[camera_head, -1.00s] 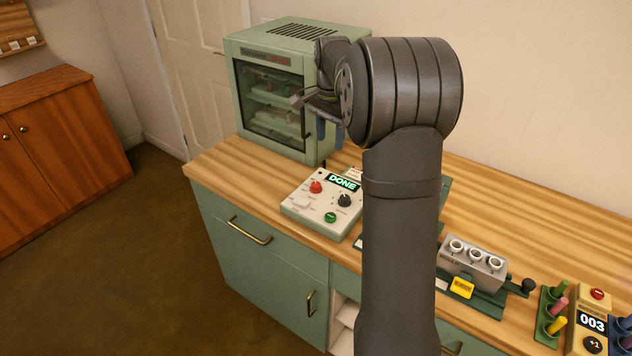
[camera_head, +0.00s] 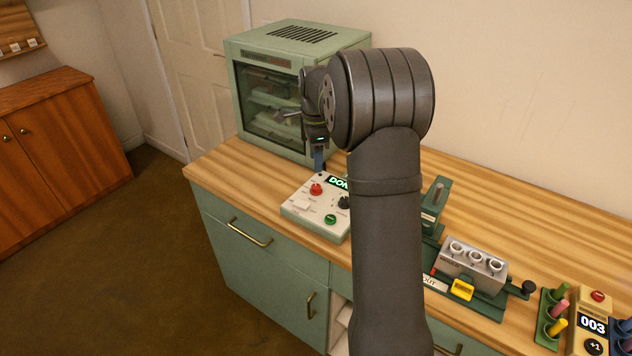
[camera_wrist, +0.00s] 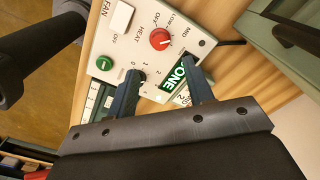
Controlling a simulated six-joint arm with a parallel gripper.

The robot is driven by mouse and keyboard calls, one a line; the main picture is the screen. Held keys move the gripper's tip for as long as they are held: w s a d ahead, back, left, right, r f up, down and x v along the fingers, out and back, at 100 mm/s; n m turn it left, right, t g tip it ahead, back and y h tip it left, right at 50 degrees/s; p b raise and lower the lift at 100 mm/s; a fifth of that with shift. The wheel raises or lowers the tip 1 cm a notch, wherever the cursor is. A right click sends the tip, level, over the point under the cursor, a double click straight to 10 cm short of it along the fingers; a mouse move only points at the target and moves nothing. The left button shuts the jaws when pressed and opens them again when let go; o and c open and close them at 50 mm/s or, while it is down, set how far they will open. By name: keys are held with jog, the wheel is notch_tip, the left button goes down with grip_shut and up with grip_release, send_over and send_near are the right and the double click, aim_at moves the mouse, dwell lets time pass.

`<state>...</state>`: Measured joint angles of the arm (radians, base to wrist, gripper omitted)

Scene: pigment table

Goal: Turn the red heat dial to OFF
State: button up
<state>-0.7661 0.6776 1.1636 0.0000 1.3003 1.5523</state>
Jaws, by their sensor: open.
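The red heat dial (camera_head: 316,189) sits on the white control box (camera_head: 300,214) on the wooden counter. In the wrist view the red dial (camera_wrist: 160,39) stands beyond my fingertips, beside the HEAT label, with OFF, LOW and MID marks around it. Its white pointer line is too small to read surely. My gripper (camera_head: 319,166) hangs just above and behind the dial. In the wrist view my gripper (camera_wrist: 161,79) is open, its two blue fingers apart and empty, over the green display. The display reads DONE in part, since my arm and fingers cover some of it.
The box also carries a green button (camera_head: 330,218), a dark dial (camera_head: 344,202) and a white FAN switch (camera_wrist: 122,16). The green glass-fronted oven (camera_head: 300,85) stands close behind. A metal block with white cups (camera_head: 474,262) and a counter reading 003 (camera_head: 592,324) are to the right.

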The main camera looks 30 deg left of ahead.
aim_at(316, 186)
notch_tip(316, 186, down, 9)
dwell(0.3)
jog(key=c, duration=1)
